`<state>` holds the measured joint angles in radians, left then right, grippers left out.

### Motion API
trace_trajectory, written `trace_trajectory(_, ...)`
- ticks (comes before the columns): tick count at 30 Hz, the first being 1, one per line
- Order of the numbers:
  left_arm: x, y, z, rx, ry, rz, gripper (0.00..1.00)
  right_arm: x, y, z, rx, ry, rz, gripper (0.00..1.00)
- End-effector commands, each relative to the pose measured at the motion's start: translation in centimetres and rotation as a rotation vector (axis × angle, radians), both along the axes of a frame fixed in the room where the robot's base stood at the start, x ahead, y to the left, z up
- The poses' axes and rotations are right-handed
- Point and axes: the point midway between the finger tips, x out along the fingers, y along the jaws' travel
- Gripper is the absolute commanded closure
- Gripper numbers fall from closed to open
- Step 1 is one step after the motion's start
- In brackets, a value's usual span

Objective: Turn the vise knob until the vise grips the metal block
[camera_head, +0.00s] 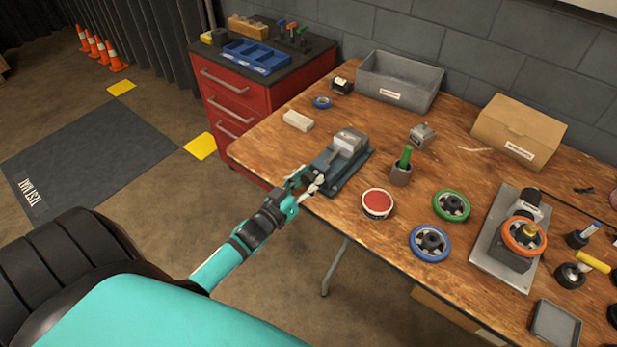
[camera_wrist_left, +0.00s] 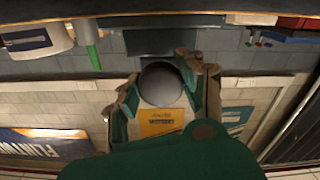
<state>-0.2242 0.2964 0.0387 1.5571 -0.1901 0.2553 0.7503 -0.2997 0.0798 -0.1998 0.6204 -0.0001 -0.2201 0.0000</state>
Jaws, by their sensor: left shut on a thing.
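The vise (camera_head: 352,171) has a dark blue-grey base and stands near the table's front left edge. A silvery metal block (camera_head: 349,138) sits at the top of the vise; I cannot tell whether the jaws touch it. My left gripper (camera_head: 307,184) is at the front end of the vise, at the table edge. In the left wrist view, the round grey vise knob (camera_wrist_left: 161,84) lies between the gripper's two fingers, which are shut on it. In the head view the fingers mostly hide the knob. My right gripper is in neither view.
A white block (camera_head: 298,121) and blue tape (camera_head: 322,102) lie behind the vise. A red drawer cabinet (camera_head: 227,105) stands at the left.

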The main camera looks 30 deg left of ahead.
Motion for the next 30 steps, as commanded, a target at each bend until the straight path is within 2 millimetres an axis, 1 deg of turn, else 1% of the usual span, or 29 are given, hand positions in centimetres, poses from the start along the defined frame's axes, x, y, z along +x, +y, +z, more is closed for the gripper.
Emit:
trace_trajectory(15, 0.0, 0.13, -0.02, 0.491, -0.037, 0.002, 0.93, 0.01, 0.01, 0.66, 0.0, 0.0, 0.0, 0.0)
trace_trajectory(30, -0.01, 0.17, -0.06, 0.965, -0.074, 0.001, 0.93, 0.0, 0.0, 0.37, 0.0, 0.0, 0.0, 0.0)
